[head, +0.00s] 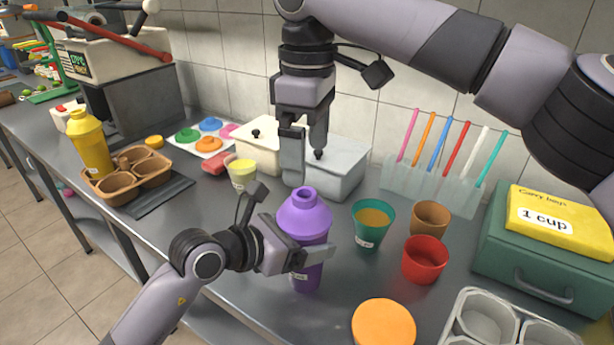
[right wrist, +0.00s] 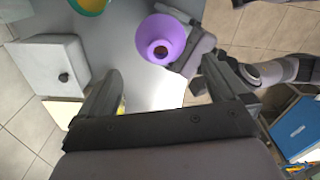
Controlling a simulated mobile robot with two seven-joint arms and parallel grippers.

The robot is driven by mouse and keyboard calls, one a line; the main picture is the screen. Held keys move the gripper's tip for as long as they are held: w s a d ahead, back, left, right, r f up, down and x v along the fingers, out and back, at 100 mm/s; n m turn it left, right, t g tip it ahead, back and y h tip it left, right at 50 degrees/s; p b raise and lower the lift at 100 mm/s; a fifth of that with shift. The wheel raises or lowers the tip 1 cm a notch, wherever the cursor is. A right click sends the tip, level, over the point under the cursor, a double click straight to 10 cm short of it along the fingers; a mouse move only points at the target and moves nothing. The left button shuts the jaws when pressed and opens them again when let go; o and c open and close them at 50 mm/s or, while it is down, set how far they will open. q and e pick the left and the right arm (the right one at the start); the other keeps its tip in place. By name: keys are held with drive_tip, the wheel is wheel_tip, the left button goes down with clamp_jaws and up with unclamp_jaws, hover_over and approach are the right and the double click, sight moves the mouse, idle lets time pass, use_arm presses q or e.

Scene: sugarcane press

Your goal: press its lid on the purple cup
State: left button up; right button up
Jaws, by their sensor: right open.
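The purple cup (head: 308,277) stands upright near the middle of the counter. Its purple domed lid (head: 304,213), with a raised open neck, sits over its mouth; whether it is fully seated I cannot tell. The lid shows from above in the right wrist view (right wrist: 162,38). My left gripper (head: 312,258) is shut on the purple cup, with one finger across its front just below the lid; the other finger is mostly hidden. My right gripper (head: 304,167) is open and empty, pointing down above and slightly behind the lid, apart from it.
A teal cup (head: 372,228), a brown cup (head: 430,217) and a red cup (head: 425,260) stand to the right. An orange disc (head: 383,325) is in front.

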wheel_tip(320, 180, up, 2)
drive_tip(key=shift+r, duration=0.2)
use_arm(q)
drive_tip(key=o, duration=1.3)
drive_tip(key=v, duration=0.7)
use_arm(e)
drive_tip(key=shift+f, duration=0.25)
use_arm(q)
drive_tip(key=shift+s+a, duration=0.15)
